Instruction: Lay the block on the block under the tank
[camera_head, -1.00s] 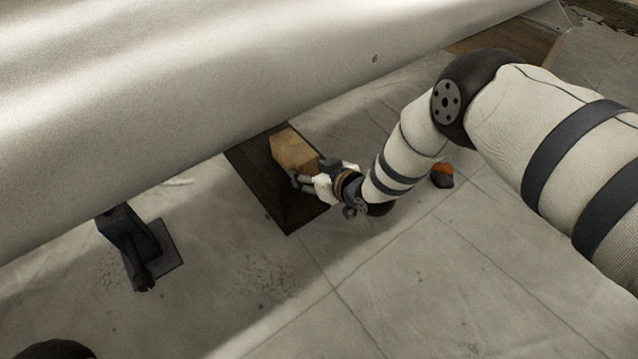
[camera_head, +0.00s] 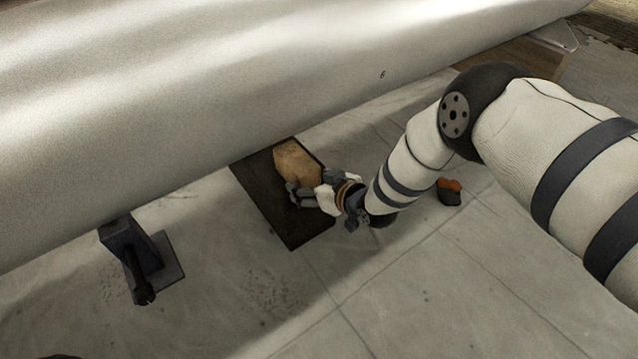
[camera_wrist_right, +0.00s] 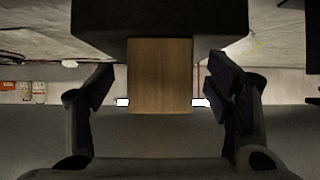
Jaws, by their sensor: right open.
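A light wooden block (camera_head: 297,163) rests on a dark, flat block (camera_head: 290,228) on the floor under the big pale tank (camera_head: 190,90). My right gripper (camera_head: 309,184) is at the near side of the wooden block. In the right wrist view, the wooden block (camera_wrist_right: 160,76) lies between the spread fingers of my right gripper (camera_wrist_right: 160,88), with a gap on each side. The dark block (camera_wrist_right: 160,20) fills the top middle of that view, against the wooden block. My left gripper is not in view.
A dark metal stand (camera_head: 140,260) with a base plate is on the floor at the left, below the tank. A small orange and black object (camera_head: 450,191) lies right of my right forearm. The sheeted floor in front is clear.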

